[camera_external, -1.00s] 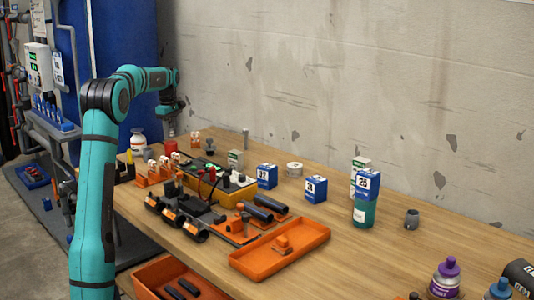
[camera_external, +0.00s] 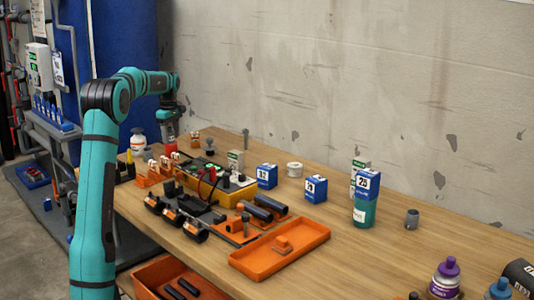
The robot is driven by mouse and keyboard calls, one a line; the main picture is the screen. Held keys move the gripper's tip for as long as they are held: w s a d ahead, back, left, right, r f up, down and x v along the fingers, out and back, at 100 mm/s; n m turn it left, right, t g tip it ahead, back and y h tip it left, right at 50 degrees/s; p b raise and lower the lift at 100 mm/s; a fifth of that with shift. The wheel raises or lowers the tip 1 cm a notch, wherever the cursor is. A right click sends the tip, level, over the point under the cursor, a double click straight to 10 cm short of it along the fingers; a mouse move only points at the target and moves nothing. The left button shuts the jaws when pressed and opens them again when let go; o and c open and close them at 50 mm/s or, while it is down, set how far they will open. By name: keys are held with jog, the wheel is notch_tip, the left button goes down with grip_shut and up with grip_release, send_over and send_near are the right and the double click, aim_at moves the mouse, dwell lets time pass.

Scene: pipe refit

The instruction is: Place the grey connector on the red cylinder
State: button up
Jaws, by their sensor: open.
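The red cylinder (camera_external: 170,146) stands upright at the far left end of the wooden table. My gripper (camera_external: 170,130) points down right above it, open, its fingertips close to the cylinder's top. Whether the fingers touch the cylinder or surround anything is too small to tell. A small grey cylindrical piece (camera_external: 412,218), possibly the grey connector, stands alone at the right of the table, far from my gripper. I cannot tell whether another grey piece sits between my fingers and the red cylinder.
A white bottle (camera_external: 138,143) stands left of the cylinder. Orange holders (camera_external: 147,181) and a yellow-black device (camera_external: 230,192) are in front. Blue boxes (camera_external: 266,177), a teal bottle (camera_external: 365,211) and an orange tray (camera_external: 280,262) stand further right. The wall closes the back.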

aim_at(170, 128)
notch_tip(170, 128, up, 12)
jog(key=shift+r, duration=0.1)
dwell(0.4)
jog(key=s+a+r+m+t, duration=0.35)
jog(key=s+r, duration=0.35)
jog(key=s, duration=0.5)
jog(key=s+a+r+m+t, duration=0.25)
jog(key=s+r+t, duration=0.35)
jog(key=s, duration=0.5)
jog(key=s+a+f+m+t, duration=0.1)
jog(key=s+m+t, duration=0.5)
jog(key=s, duration=2.2)
jog(key=shift+a+m+t, duration=0.3)
jog(key=shift+a+t, duration=0.25)
jog(key=shift+t, duration=0.4)
